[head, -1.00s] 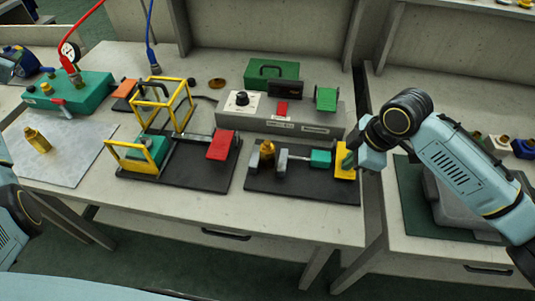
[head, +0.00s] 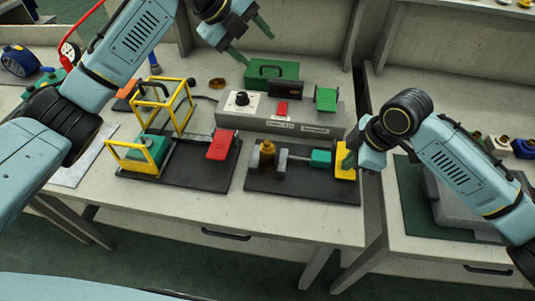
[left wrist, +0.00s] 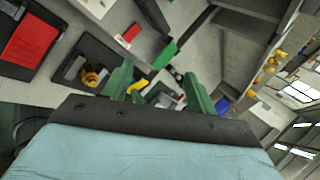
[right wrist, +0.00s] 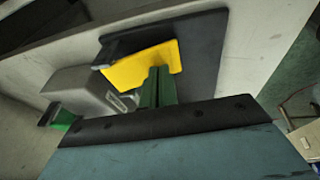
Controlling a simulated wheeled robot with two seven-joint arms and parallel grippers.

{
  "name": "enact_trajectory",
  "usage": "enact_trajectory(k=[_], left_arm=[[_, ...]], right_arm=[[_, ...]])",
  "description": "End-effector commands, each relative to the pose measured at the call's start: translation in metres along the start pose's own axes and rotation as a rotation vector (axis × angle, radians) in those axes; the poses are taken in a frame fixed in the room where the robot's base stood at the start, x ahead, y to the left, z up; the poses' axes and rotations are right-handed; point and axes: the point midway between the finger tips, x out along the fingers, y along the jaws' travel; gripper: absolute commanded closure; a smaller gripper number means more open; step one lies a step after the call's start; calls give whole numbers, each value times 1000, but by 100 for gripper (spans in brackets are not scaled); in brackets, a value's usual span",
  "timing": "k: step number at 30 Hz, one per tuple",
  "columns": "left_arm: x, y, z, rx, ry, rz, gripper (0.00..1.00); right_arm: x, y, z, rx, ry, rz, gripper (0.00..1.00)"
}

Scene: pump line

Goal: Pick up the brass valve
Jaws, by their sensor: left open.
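A brass piece (head: 267,148) stands at the left end of the black clamp fixture (head: 290,188); it also shows in the left wrist view (left wrist: 90,77). Another brass fitting, seen earlier on the grey mat at the left, is hidden behind my left arm now. My left gripper (head: 250,41) is open and empty, above the back of the table near the green box. My right gripper (head: 349,160) has its fingers together against the yellow plate (head: 343,175) at the fixture's right end. In the right wrist view the fingers (right wrist: 157,87) cover part of that plate.
A black base with a yellow frame (head: 165,105) and red plate (head: 220,146) is left of the fixture. A grey control box (head: 300,115) and green box (head: 270,72) stand behind. The table's front strip is clear. A second table is at right.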

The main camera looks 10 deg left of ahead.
Motion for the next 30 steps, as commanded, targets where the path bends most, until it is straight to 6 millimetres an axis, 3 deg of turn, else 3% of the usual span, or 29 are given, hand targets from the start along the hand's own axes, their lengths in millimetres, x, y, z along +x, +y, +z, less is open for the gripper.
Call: enact_trajectory(k=[3, 6, 12, 19, 30], left_arm=[[19, 9, -46, 198, 62, 169, 42], [30, 24, -76, 350, 110, 312, 42], [38, 56, -110, 566, 181, 539, 42], [42, 77, -121, 655, 214, 648, 42], [87, 113, -120, 657, 216, 652, 42]], right_arm=[[3, -2, 2, 2, -5, -7, 100], [2, -2, 2, 2, -5, -7, 100], [2, -2, 2, 2, -5, -6, 100], [2, -2, 2, 2, -5, -6, 100], [2, -2, 2, 2, -5, -6, 100]])
